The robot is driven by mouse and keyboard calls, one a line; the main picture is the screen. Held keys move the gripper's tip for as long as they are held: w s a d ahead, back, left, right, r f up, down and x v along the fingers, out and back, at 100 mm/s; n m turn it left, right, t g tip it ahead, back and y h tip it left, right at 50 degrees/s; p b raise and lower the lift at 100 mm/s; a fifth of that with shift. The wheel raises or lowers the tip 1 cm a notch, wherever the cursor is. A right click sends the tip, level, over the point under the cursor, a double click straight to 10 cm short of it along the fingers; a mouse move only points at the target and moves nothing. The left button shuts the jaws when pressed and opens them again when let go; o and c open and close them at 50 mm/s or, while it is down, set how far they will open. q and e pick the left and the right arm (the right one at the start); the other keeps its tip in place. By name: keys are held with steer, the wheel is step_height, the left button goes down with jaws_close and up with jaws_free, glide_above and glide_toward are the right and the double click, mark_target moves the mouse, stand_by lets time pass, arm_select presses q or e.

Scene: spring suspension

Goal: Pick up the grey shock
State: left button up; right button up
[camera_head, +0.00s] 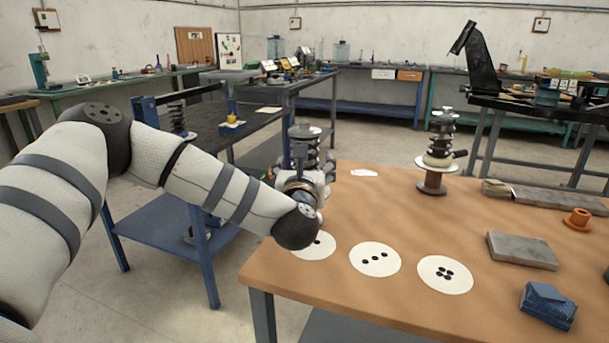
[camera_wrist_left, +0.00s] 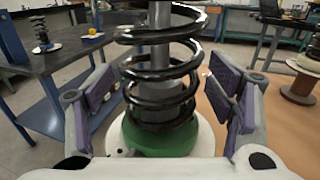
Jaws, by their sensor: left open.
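A shock with a black coil spring (camera_head: 304,136) around a grey shaft stands upright at the table's left end, partly hidden by my left gripper (camera_head: 303,180) in the head view. The left wrist view shows its black spring (camera_wrist_left: 162,68) close up, with a green lower part (camera_wrist_left: 160,138) on a white disc. My left gripper (camera_wrist_left: 165,100) is open, its purple-padded fingers on either side of this shock with visible gaps. A second shock (camera_head: 440,140), grey and black, stands on a brown spool with a white disc farther right. My right gripper is not in view.
Another shock (camera_head: 177,117) stands on the dark table at left.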

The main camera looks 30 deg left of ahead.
arm_select(q)
jaws_close()
steer(key=shift+r, duration=0.2)
